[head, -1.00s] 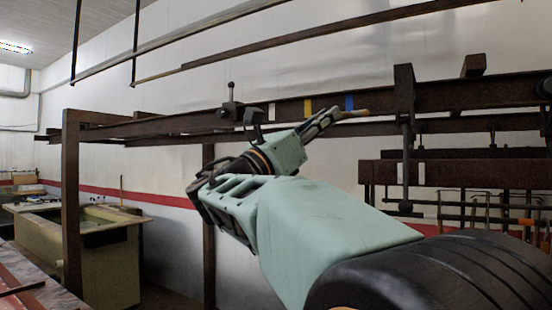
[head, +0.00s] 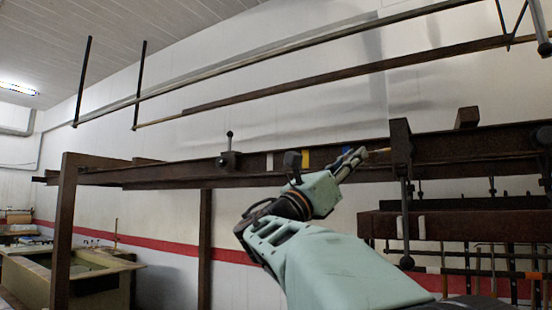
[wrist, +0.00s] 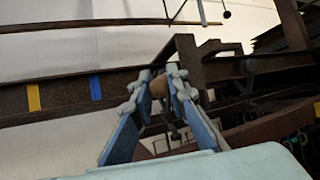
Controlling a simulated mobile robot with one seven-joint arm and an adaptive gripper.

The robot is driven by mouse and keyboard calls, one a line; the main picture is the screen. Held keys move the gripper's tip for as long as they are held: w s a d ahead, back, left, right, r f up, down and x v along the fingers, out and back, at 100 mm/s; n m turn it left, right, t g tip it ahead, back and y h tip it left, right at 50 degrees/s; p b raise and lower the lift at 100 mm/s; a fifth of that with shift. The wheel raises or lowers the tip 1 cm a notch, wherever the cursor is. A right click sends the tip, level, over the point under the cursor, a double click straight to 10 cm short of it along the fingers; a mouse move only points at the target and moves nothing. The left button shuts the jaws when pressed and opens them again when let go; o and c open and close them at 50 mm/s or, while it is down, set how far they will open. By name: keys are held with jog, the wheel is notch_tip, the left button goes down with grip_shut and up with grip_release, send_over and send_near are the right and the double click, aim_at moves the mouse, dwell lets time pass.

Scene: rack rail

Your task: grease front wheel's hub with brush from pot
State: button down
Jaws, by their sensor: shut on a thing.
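My gripper (head: 352,160) is raised in front of the dark rail and is shut on a brown, wood-coloured thing that looks like the brush (head: 379,151). In the wrist view, the brown end of the brush (wrist: 158,88) shows between the blue-grey fingers of my gripper (wrist: 159,78). The far end of the brush points toward a dark bracket (head: 401,142) on the rail; I cannot tell whether they touch. I cannot make out the front wheel, its hub or the grease pot in these views.
The long rail (head: 200,172) crosses the view, with yellow (wrist: 34,97) and blue (wrist: 96,88) bands. A clamp with a knob (head: 229,158) sits on it. Overhead bars (head: 280,92) run above. A tank (head: 110,284) stands at the lower left. Dark hanging beams (head: 460,225) fill the right.

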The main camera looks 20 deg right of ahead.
aim_at(375, 155)
jog(key=shift+w+d+r+p, duration=0.2)
jog(key=shift+d+p, duration=0.1)
jog(key=shift+d, duration=0.55)
jog(key=shift+w+d+r+p, duration=0.2)
jog(key=shift+d+p, duration=0.1)
jog(key=shift+d, duration=0.5)
jog(key=shift+w+d+r+p, duration=0.2)
jog(key=shift+d+p, duration=0.1)
jog(key=shift+d, duration=0.55)
jog(key=shift+s+d, duration=0.1)
jog(key=shift+s, duration=0.05)
jog(key=shift+s+d+b, duration=0.35)
jog(key=shift+s+d, duration=0.1)
jog(key=shift+s, duration=0.05)
jog(key=shift+w+d+p, duration=0.35)
jog(key=shift+w+d, duration=0.2)
jog(key=shift+r, duration=0.15)
